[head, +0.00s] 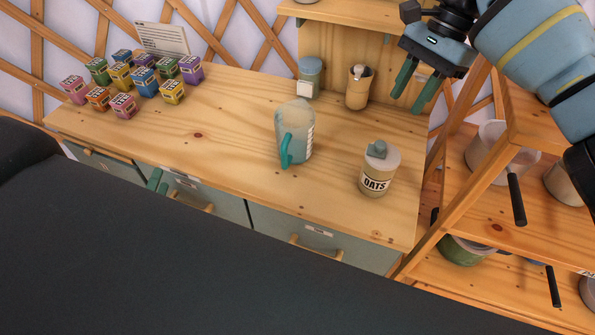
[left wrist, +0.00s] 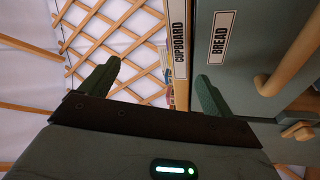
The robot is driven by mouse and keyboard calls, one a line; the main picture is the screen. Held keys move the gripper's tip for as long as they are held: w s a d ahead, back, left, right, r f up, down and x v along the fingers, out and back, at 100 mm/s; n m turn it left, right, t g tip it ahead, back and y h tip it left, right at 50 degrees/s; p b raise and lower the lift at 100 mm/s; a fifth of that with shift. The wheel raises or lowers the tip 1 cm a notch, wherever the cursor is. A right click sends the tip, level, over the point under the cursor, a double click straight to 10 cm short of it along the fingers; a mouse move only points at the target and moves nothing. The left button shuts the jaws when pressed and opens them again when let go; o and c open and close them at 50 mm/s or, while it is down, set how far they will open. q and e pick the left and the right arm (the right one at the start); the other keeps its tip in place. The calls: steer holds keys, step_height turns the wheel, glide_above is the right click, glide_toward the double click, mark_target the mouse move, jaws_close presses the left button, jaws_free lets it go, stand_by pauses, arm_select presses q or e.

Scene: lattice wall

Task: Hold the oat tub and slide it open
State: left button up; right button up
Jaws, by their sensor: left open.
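The oat tub (head: 376,171), a cream container labelled OATS with a grey-green lid piece on top, stands upright on the wooden counter (head: 230,135) near its right front edge. The lid looks shut. My right gripper (head: 411,94) hangs above and behind the tub, its teal fingers apart and empty. My left gripper (head: 157,180) shows only as teal fingertips beside the drawer fronts, low on the left. In the left wrist view it (left wrist: 155,88) is open and empty, near a front labelled BREAD (left wrist: 222,38).
A jug (head: 296,130) with a teal handle stands left of the tub. A canister (head: 310,77) and a wooden cup (head: 359,87) stand behind. Several small colored boxes (head: 121,76) sit at the left. Shelves with pans (head: 495,148) flank the right.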

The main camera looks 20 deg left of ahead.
arm_select(q)
step_height(320, 180, up, 7)
steer(key=w+a+n+t+y, duration=0.1)
steer(key=w+a+n+t, duration=0.1)
steer(key=w+a, duration=0.1)
steer(key=w+d+r+m+t+h, duration=0.2)
steer(key=w+d+r+m+h, duration=0.15)
steer(key=d+r, duration=0.65)
steer(key=w+d+r+m+t+h, duration=0.2)
steer(key=w+d+r+h, duration=0.25)
steer(key=d+r, duration=0.6)
steer(key=m+g+h, duration=0.7)
steer(key=m+g, duration=0.3)
steer(key=m, duration=0.3)
glide_above(367, 175)
steer(key=s+a, duration=0.2)
steer(key=a, duration=0.4)
step_height(367, 175, down, 12)
steer(key=d+f+m+g, duration=0.1)
steer(key=f+m, duration=0.1)
steer(key=d+f+m+g+y, duration=0.1)
steer(key=f+m+g, duration=0.1)
steer(key=s+d+f+m+g+y, duration=0.1)
steer(key=f+m, duration=0.1)
steer(key=shift+d+f, duration=0.3)
steer(key=shift+d, duration=0.1)
steer(key=shift+s+d+f+m+g, duration=0.1)
steer(key=shift+f+m+g, duration=0.15)
steer(key=shift+g, duration=0.15)
